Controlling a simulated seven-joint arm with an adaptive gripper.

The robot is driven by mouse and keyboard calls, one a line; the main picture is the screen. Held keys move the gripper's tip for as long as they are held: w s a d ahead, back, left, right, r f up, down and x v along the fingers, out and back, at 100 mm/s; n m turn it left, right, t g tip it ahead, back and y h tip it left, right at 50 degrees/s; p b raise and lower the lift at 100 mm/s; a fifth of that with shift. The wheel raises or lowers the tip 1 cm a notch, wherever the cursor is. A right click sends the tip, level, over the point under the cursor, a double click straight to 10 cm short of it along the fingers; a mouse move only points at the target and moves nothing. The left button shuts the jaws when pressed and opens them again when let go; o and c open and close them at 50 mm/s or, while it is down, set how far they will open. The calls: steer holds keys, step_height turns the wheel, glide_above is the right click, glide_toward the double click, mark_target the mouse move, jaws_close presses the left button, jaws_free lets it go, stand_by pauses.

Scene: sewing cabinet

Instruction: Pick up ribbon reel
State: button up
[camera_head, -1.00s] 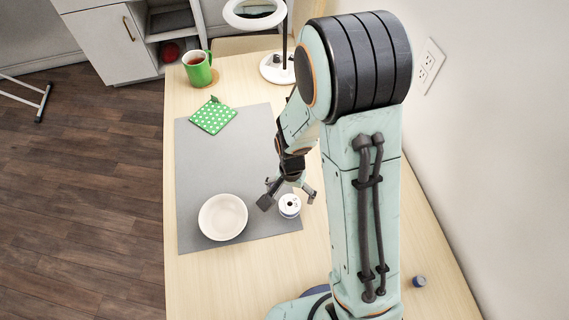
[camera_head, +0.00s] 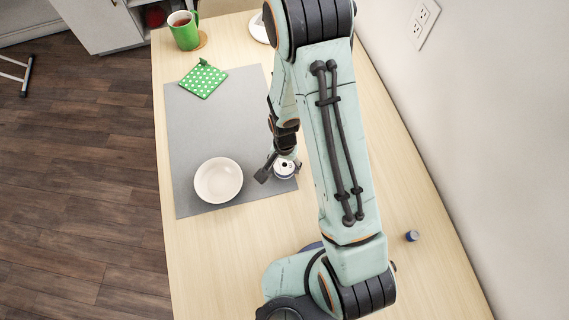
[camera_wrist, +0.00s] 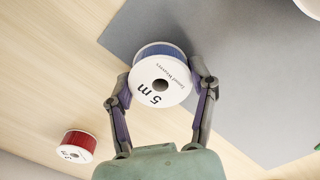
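A white-flanged reel with blue ribbon (camera_wrist: 163,77) stands on the grey mat's edge area, its printed "5 m" face up. In the head view the reel (camera_head: 284,170) shows partly under my gripper (camera_head: 280,172). In the wrist view my gripper (camera_wrist: 160,78) has one finger on each side of the reel, spread wide and very close to its rim. Whether the fingers touch it cannot be told. A second reel, with red ribbon (camera_wrist: 77,146), stands apart at the lower left of the wrist view.
A cream bowl (camera_head: 218,181) sits on the grey mat (camera_head: 200,125) left of my gripper. A green dotted cloth (camera_head: 203,79) lies at the mat's far end, with a green mug (camera_head: 184,31) beyond. A small blue item (camera_head: 412,236) lies at right.

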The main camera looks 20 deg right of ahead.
step_height(320, 180, up, 10)
steer(key=s+d+f+m, duration=0.1)
steer(key=s+d+m, duration=0.3)
steer(key=d+m, duration=0.2)
steer(key=s+d+f+m, duration=0.2)
steer(key=s+d+m, duration=0.2)
steer(key=d+m, duration=0.2)
steer(key=s+d+f+m, duration=0.2)
steer(key=s+d+m, duration=0.2)
steer(key=d+m, duration=0.1)
steer(key=shift+d+f+m, duration=0.2)
steer(key=shift+d+m, duration=0.2)
steer(key=shift+d, duration=0.1)
steer(key=shift+w+f, duration=0.1)
steer(key=shift+f, duration=2.2)
steer(key=shift+f, duration=0.1)
